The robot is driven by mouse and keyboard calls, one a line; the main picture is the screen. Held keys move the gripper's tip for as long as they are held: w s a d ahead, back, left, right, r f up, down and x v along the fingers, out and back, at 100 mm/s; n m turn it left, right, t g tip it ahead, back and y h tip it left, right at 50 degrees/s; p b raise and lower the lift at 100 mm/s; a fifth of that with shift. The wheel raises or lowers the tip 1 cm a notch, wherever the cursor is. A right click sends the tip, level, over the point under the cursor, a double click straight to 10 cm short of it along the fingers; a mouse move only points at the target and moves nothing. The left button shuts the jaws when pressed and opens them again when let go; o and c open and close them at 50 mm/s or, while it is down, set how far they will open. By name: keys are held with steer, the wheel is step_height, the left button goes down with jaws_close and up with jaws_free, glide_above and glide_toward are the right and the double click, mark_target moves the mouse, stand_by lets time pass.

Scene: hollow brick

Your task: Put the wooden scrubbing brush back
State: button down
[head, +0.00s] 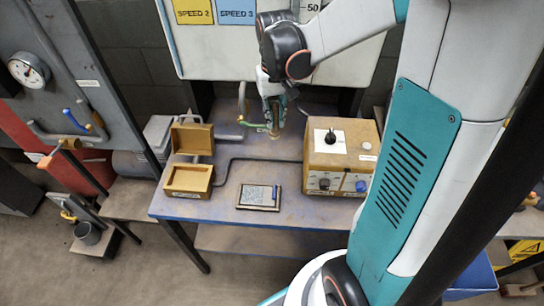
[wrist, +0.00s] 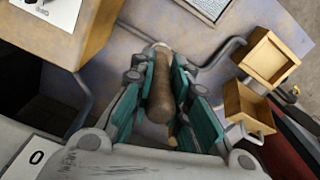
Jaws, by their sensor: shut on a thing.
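My gripper (head: 272,108) hangs over the back middle of the blue-edged workbench (head: 225,203). The wrist view shows the teal fingers of my gripper (wrist: 163,85) shut on a rounded brown wooden piece, which I take to be the wooden scrubbing brush (wrist: 160,92). Its far end looks paler, and no bristles can be made out. In the head view only a small brownish bit shows below the fingertips, close above the bench; I cannot tell whether it touches.
A tan control box (head: 340,157) with knobs stands right of my gripper. An open wooden box (head: 188,180) stands at the left. A framed grey plate (head: 258,196) lies at the front. A dark cable crosses the bench between them. A board with signs rises behind.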

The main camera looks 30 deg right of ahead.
mark_target(274, 126)
step_height(274, 126, down, 16)
steer(key=b, duration=0.5)
steer(key=shift+f, duration=0.2)
steer(key=shift+f, duration=0.1)
steer(key=shift+f, duration=0.15)
steer(key=c, duration=1.5)
jaws_free()
steer(key=shift+c, duration=0.2)
step_height(274, 126, up, 12)
steer(key=p, duration=0.4)
steer(key=shift+r, duration=0.25)
